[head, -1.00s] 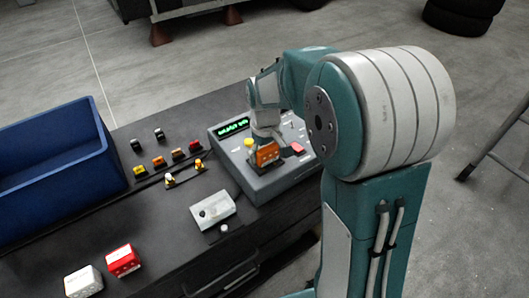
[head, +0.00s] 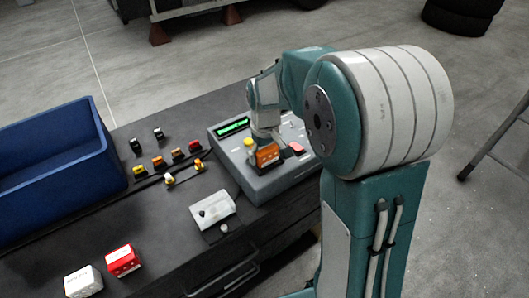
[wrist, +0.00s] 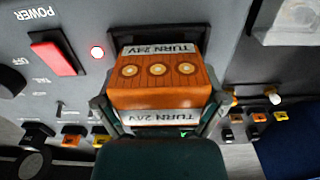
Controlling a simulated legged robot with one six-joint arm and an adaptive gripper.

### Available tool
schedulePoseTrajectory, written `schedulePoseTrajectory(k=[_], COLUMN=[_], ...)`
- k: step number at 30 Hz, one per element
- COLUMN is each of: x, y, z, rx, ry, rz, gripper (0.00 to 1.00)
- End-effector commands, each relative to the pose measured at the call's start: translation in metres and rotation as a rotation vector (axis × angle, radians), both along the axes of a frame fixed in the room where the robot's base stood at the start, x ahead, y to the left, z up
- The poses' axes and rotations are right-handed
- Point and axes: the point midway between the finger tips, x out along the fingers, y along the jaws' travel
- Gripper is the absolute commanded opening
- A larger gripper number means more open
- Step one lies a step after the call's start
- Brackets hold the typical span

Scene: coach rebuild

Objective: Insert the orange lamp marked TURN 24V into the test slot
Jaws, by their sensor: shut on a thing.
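The orange lamp (head: 267,156) is over the top of the grey tester (head: 272,182) in the head view. In the wrist view the lamp (wrist: 158,95) shows "TURN 24V" labels on two edges and three round contacts on its ribbed face. My gripper (wrist: 160,108) is shut on it, with one finger at each side. In the head view my gripper (head: 266,138) is above the tester, partly hidden by my arm. The test slot is not clearly visible; the lamp and gripper cover that area. I cannot tell whether the lamp is seated or just above the surface.
The tester has a green display (head: 232,127), a yellow button (head: 249,142) and a red POWER switch (wrist: 54,52); a small red light (wrist: 97,52) glows beside it. Left are several small lamps (head: 159,162), a blue bin (head: 50,160), a red lamp (head: 122,260) and a white lamp (head: 83,282).

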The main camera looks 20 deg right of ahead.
Motion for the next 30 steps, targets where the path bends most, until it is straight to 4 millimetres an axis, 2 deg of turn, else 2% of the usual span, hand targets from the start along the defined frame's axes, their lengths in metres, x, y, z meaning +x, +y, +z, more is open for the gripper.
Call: schedulePoseTrajectory(k=[11,12,13,24,30], x=[0.000,0.000,0.000,0.000,0.000], y=[0.000,0.000,0.000,0.000,0.000], z=[-0.007,-0.007,-0.007,-0.006,0.006], rx=[0.000,0.000,0.000,0.000,0.000], ry=[0.001,0.001,0.001,0.001,-0.001], rz=[0.000,0.000,0.000,0.000,0.000], gripper=[0.38,0.95,1.00,1.00,1.00])
